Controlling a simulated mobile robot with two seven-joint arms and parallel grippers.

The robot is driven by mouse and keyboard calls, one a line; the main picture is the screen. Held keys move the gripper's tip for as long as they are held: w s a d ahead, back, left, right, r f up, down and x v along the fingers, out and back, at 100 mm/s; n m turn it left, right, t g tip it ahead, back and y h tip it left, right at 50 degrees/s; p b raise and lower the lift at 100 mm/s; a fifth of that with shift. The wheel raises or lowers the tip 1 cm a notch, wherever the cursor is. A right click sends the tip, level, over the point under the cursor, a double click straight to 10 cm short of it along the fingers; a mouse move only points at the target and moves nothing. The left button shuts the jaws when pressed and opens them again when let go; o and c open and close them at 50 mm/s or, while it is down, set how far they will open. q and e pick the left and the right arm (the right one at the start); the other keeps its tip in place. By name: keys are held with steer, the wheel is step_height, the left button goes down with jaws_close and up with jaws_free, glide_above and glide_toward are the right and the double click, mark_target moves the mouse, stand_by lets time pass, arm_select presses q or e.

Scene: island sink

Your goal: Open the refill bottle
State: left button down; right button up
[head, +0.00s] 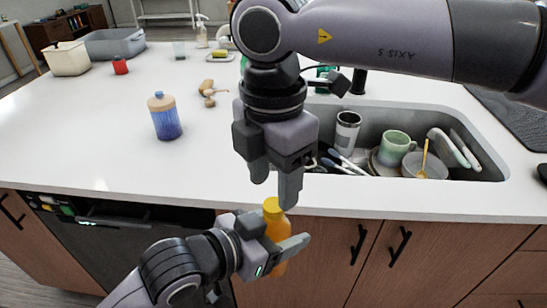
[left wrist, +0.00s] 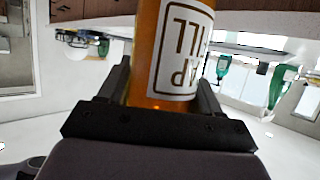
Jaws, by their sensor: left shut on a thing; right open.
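The refill bottle (head: 278,232) is amber-orange with a yellow cap (head: 271,205) on top. It is held about upright in front of the counter's front edge. My left gripper (head: 290,249) is shut on the bottle's body. In the left wrist view the bottle (left wrist: 150,50) stands between the two fingers, with a white label showing upside-down lettering; its cap is out of that view. My right gripper (head: 275,185) is open and points down just above the cap, with one finger close to it. I cannot tell whether that finger touches the cap.
A blue jar (head: 165,118) stands on the white counter (head: 75,140). The counter's left half is mostly clear.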

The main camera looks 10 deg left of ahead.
mark_target(274, 204)
steer(key=shift+f, duration=1.9)
jaws_close()
steer(key=shift+n, duration=1.8)
steer(key=shift+o, duration=0.4)
jaws_free()
